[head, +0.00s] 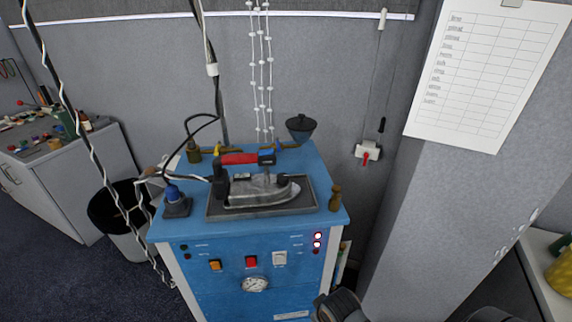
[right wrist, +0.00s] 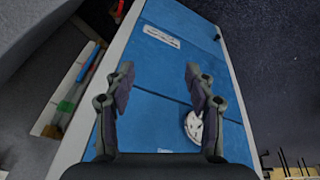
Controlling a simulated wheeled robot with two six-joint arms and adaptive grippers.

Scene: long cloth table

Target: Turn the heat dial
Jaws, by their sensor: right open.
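A white round dial (head: 255,284) with dark markings sits low in the middle of the blue front panel of an ironing station (head: 225,247). In the right wrist view the dial (right wrist: 194,126) shows beside the right-hand finger, partly covered by it. My right gripper (right wrist: 159,80) is open, with nothing between its fingers, over the blue panel. In the head view only a dark part of my right arm shows at the bottom, right of the dial. Whether the fingers touch the panel cannot be told. My left gripper is not in view.
A steam iron (head: 262,190) with a red handle rests on a dark tray (head: 213,210) on top. Orange, red and white switches (head: 251,262) sit above the dial, with two lit lamps (head: 318,242) upper right. A bin (head: 118,212) stands left; a pillar (head: 440,200) rises right.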

